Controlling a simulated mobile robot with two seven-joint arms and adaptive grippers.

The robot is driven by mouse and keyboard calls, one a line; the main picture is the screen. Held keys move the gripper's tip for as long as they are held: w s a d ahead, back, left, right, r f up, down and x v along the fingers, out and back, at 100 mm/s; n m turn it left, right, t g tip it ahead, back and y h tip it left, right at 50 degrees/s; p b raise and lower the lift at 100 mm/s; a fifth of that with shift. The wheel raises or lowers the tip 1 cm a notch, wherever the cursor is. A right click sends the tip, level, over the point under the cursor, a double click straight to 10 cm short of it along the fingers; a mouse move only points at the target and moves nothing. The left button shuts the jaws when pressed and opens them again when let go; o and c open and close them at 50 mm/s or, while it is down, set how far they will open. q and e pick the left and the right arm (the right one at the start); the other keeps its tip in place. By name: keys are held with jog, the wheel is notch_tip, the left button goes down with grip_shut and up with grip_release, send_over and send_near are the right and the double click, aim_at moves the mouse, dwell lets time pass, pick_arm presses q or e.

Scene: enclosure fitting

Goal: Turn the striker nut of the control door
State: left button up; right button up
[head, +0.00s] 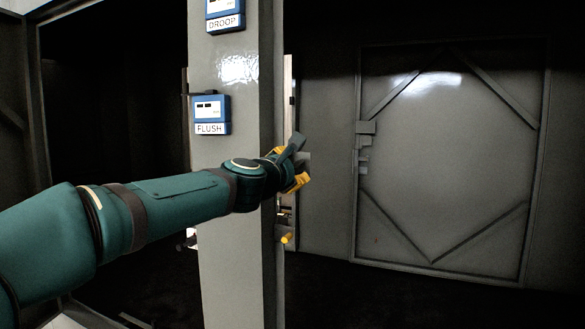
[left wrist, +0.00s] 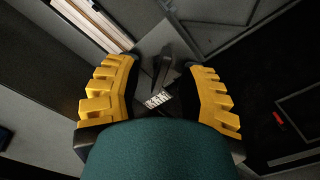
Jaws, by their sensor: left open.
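My left gripper (head: 299,163) is at the right edge of the grey post, with its yellow fingers spread. In the left wrist view, the open fingers (left wrist: 161,63) stand on either side of a dark metal fitting (left wrist: 164,72). A small white label (left wrist: 158,100) with dark lettering sits just below it and is hard to read. The fitting may be the striker, but I cannot make out the nut clearly or tell if the fingers touch it. A grey panelled door (head: 445,165) with diagonal ribs stands at the right; I cannot tell whether it is the control door. My right gripper is not in view.
The grey post (head: 238,260) carries blue gauges marked DROOP (head: 225,15) and FLUSH (head: 210,115). A yellow-tipped peg (head: 287,238) sticks out low on its right side. The door's left edge has a latch block (head: 365,128). Dark open floor lies before the door.

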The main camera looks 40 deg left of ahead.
pick_arm(q)
jog(key=v, duration=1.1)
jog(key=shift+s, duration=0.15)
jog(key=shift+r, duration=0.1)
